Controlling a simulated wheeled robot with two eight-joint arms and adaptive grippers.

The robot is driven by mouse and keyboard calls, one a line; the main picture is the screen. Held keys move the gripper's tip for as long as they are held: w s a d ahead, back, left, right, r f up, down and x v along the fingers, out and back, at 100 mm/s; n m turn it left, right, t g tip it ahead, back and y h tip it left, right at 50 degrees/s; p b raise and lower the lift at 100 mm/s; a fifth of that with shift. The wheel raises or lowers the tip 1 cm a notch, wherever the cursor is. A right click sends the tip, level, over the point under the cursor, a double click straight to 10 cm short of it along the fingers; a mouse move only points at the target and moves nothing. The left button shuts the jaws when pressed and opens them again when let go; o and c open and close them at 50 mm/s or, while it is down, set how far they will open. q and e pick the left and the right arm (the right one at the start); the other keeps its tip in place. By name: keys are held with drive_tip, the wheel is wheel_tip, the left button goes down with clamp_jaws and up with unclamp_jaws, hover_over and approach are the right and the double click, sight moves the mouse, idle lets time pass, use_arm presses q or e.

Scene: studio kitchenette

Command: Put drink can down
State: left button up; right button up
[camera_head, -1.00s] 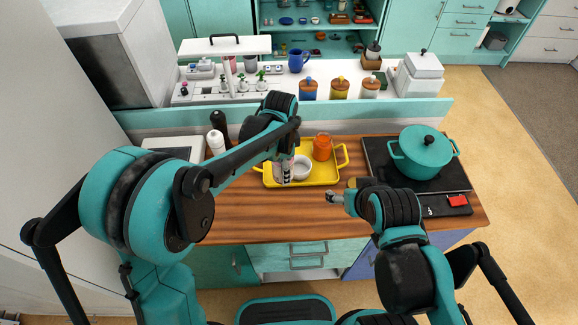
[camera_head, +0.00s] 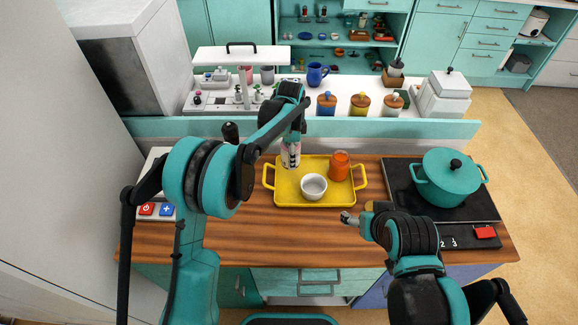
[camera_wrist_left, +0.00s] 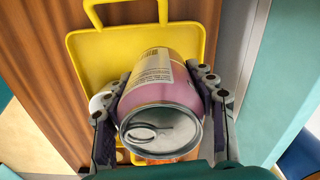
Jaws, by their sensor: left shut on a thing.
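A pink-and-white drink can (camera_head: 290,154) is between the fingers of my left gripper (camera_head: 291,136). In the head view it is at the back left corner of the yellow tray (camera_head: 286,199); I cannot tell whether its base touches the tray. The left wrist view shows the can (camera_wrist_left: 157,82) gripped on both sides, its silver top with the pull tab toward the camera, and the tray (camera_wrist_left: 85,60) beyond it. My right gripper (camera_head: 349,218) hangs over the counter just right of the tray's front; its finger opening is too small to tell.
On the tray are a white bowl (camera_head: 313,187) near the front and an orange jar (camera_head: 340,165) at the right. A teal pot (camera_head: 450,178) stands on the black cooktop (camera_head: 403,193) at right. The wooden counter (camera_head: 270,235) in front of the tray is clear.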

use_arm(q)
drive_tip(key=shift+w+a+f, duration=0.2)
drive_tip(key=shift+a+f, duration=0.15)
drive_tip(key=shift+f, duration=0.05)
wheel_tip(320, 180, down, 4)
drive_tip(key=shift+r+b, duration=0.1)
drive_tip(key=shift+b, duration=0.85)
drive_tip(key=shift+r, duration=0.1)
drive_tip(key=o, duration=1)
drive_tip(key=shift+f, duration=0.2)
drive_tip(key=o, duration=0.5)
drive_tip(key=shift+c, duration=0.2)
drive_tip(key=shift+r, duration=0.2)
